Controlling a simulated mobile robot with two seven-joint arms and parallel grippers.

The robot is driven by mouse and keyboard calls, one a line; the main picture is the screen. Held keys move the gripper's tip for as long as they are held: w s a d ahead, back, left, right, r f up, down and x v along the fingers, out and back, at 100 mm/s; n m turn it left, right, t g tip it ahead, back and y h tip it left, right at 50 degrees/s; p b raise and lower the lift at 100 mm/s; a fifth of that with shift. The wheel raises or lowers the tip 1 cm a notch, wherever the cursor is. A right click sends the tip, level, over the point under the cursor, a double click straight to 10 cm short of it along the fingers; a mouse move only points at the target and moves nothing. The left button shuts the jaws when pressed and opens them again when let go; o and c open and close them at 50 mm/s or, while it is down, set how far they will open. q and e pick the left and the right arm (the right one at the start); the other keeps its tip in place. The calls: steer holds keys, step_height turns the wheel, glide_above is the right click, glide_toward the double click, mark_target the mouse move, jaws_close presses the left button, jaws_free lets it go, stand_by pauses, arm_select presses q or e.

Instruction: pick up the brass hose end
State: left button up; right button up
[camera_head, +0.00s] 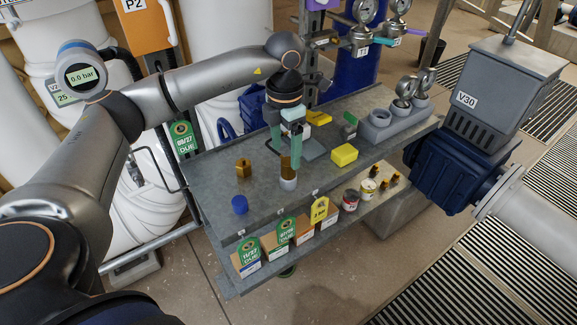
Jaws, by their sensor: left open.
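A brass piece (286,166), which looks like the hose end, stands upright on the grey bench (215,171), with a pale grey round part (288,183) at its foot. My left gripper (287,156) points down at it with its green fingers apart. The fingertips are on either side of its upper part in the picture; I cannot tell whether they touch it. A second brass piece (243,168), more block-like, stands to the left, apart from the gripper. My right gripper is not in view.
A blue cap (239,204) is near the bench's front left edge. A yellow block (344,155) lies right of the gripper. A grey gauge holder (385,123) stands at the right end. Tagged boxes and cans fill the lower shelf.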

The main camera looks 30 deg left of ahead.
mark_target(288, 161)
arm_select(q)
steer(key=f, duration=0.5)
steer(key=shift+w+d+p, duration=0.1)
steer(key=shift+w+p, duration=0.2)
steer(key=shift+c, duration=0.3)
jaws_close()
